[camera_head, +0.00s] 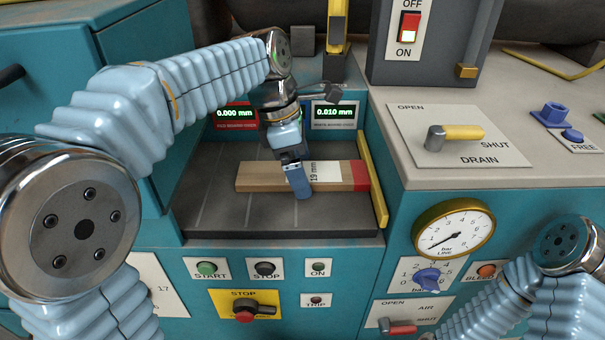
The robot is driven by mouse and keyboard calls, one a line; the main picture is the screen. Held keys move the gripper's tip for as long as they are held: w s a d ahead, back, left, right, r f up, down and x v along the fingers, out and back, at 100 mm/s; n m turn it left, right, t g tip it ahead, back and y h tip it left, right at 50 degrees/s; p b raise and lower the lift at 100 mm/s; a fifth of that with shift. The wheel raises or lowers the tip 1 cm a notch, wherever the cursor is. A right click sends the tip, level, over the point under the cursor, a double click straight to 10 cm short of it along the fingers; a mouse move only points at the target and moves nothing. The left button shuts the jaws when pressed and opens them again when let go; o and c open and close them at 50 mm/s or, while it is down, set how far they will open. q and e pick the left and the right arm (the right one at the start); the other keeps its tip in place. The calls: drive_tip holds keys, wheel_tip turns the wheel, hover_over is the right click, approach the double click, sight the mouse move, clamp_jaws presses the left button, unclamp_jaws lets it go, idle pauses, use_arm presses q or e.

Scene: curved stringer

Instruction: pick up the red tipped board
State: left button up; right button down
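The red tipped board (262,177) lies flat across the dark bed of the machine. It is pale wood with a white "19 mm" label and a red right end. My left gripper (296,178) points down over the board's middle, just left of the label. One blue finger shows across the board's top and near edge; the other finger is hidden. I cannot tell whether it grips the board or is only around it. My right arm shows at the lower right, but its gripper is out of view.
The dark bed (255,219) has free room in front of the board. A yellow strip (372,180) stands at the bed's right edge by the red tip. Two green-lit displays, one a red-labelled readout (235,115), stand behind. A panel of buttons and a gauge (453,228) are in front and right.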

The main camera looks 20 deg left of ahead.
use_arm(q)
drive_tip(key=c, duration=1.2)
drive_tip(key=shift+r, duration=0.2)
